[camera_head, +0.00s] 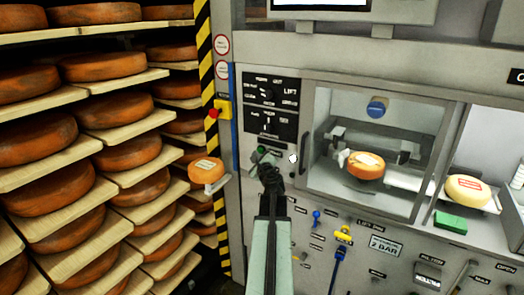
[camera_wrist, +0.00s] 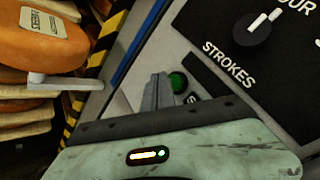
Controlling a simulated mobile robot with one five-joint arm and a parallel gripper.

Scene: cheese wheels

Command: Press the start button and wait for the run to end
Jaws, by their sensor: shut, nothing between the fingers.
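A round green button (camera_wrist: 178,82) sits on the grey machine panel, with a label beginning with S partly hidden below it. It also shows small in the head view (camera_head: 262,150). My gripper (camera_head: 268,172) is in front of the panel, just below the button in the head view. In the wrist view the closed fingers (camera_wrist: 158,84) lie right beside the button, overlapping its left edge. They are shut and empty. I cannot tell whether the tips touch the button or the panel.
A black dial panel (camera_head: 271,104) is above the button. A red emergency stop on a yellow box (camera_head: 221,109) is to the left. Shelves of cheese wheels (camera_head: 40,134) fill the left side. A glazed chamber (camera_head: 375,150) holding a cheese wheel (camera_head: 366,165) is to the right.

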